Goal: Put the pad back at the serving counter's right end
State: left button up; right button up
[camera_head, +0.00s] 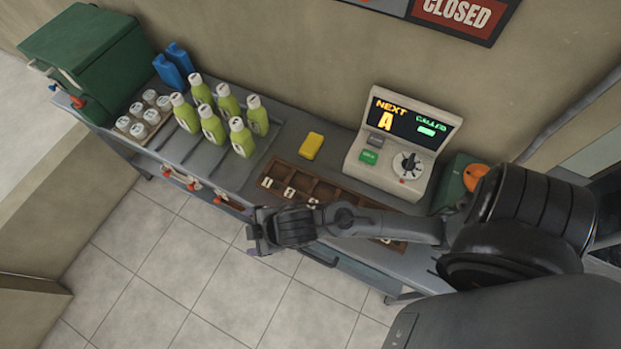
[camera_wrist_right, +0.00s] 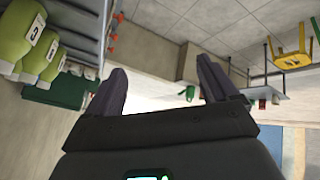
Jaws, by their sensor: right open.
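A yellow block like a sponge (camera_head: 311,145), the only pad-like thing I see, lies on the grey counter (camera_head: 228,174), behind the brown compartment tray and left of the display machine. My right gripper (camera_head: 257,233) is in front of the counter's front edge, well apart from the yellow block. In the right wrist view, my right gripper (camera_wrist_right: 160,80) has its two fingers spread with nothing between them. My right forearm crosses over the counter's right part and hides some of it. My left gripper is not in view.
Several green bottles (camera_head: 241,138) stand left of the yellow block. The brown tray (camera_head: 325,192) holds numbered pieces. The display machine (camera_head: 403,146) and a green box with an orange knob (camera_head: 460,178) stand toward the right end. Tiled floor lies open in front.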

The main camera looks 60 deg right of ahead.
jog(key=s+d+f+m+g+h, duration=0.1)
jog(key=s+d+f+m+g, duration=0.1)
jog(key=s+d+m, duration=0.5)
jog(key=s+d+g, duration=0.1)
jog(key=s+d, duration=0.1)
jog(key=s, duration=0.2)
jog(key=shift+s+g+h, duration=0.3)
jog(key=shift+g+h, duration=0.1)
jog(key=shift+a, duration=0.1)
